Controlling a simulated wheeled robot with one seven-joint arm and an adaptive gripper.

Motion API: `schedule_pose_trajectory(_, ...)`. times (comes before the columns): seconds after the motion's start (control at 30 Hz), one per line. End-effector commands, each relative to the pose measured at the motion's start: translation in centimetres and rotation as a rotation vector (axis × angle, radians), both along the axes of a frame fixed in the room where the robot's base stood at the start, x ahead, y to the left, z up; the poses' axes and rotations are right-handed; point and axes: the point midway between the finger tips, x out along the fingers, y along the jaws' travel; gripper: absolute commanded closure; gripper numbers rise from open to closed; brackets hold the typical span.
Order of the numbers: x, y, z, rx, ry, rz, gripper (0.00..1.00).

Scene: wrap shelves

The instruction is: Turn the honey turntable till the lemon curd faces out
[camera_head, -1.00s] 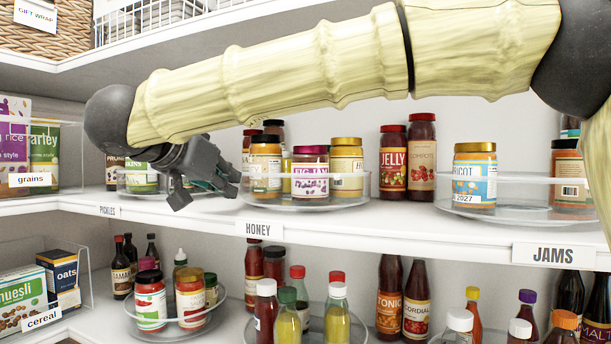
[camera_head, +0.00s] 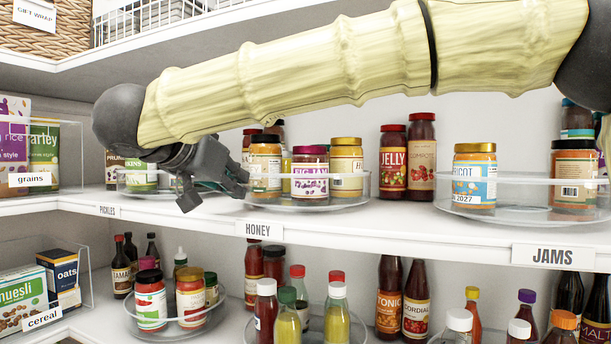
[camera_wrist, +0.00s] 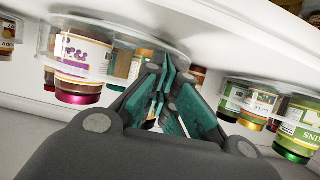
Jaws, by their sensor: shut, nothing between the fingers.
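The honey turntable (camera_head: 350,200) is a clear round tray with a low clear wall, above the HONEY label. More jars stand behind, partly hidden; I cannot make out a lemon curd label. My gripper (camera_head: 241,184) is shut and empty at the turntable's left edge. In the wrist view, my fingertips (camera_wrist: 164,66) are close to the turntable's wall (camera_wrist: 85,68); I cannot tell whether they touch it.
The pickles turntable (camera_head: 150,192) with its jars is just left, behind my gripper. The jams turntable (camera_head: 490,215) is at the right. A JELLY jar (camera_head: 393,165) and a compote jar (camera_head: 421,160) stand between honey and jams.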

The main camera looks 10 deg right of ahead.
Motion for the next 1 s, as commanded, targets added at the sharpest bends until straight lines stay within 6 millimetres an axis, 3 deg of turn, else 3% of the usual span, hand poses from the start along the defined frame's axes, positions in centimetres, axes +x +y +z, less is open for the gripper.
schedule_pose_trajectory(1.0, -2.0, -1.6, 0.0, -0.001, -0.001, 0.000, 1.00)
